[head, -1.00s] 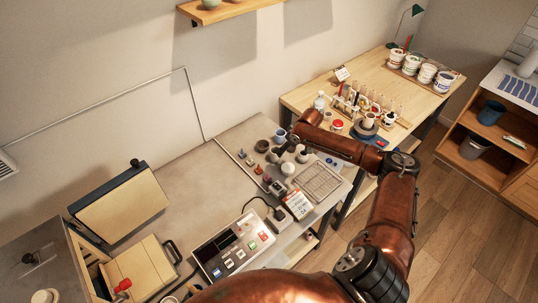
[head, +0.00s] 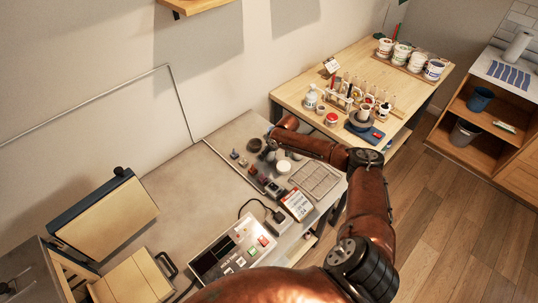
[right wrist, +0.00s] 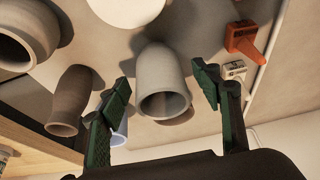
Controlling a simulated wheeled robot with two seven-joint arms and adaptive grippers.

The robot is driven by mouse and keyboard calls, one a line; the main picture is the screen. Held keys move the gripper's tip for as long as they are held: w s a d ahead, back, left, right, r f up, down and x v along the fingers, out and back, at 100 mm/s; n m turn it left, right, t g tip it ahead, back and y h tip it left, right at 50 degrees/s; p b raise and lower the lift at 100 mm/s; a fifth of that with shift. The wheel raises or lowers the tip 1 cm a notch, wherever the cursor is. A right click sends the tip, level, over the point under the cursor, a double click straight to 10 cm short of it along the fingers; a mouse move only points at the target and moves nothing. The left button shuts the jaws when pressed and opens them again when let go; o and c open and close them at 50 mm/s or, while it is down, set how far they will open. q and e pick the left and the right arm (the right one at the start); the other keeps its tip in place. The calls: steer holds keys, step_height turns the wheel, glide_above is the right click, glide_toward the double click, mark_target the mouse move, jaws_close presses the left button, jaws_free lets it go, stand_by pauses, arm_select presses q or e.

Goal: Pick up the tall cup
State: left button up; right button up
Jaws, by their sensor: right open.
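In the right wrist view a tall grey-beige cup (right wrist: 160,62) with a pale inside lies between the fingers of my right gripper (right wrist: 163,76). The gripper is open, with a gap on both sides of the cup. A tapered brown cup (right wrist: 76,92) is to the left, outside the fingers. In the head view my right arm reaches over the cups at the back of the grey bench (head: 180,190), and the arm hides most of them. My left gripper is out of view.
A wide grey cup (right wrist: 25,38) and a round white piece (right wrist: 125,8) are close by in the wrist view. An orange-handled item (right wrist: 253,40) lies right of the fingers.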

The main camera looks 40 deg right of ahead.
steer(key=shift+w+f, duration=0.1)
steer(key=shift+f, duration=0.35)
steer(key=c, duration=1.3)
steer(key=shift+r, duration=0.1)
steer(key=shift+c, duration=0.2)
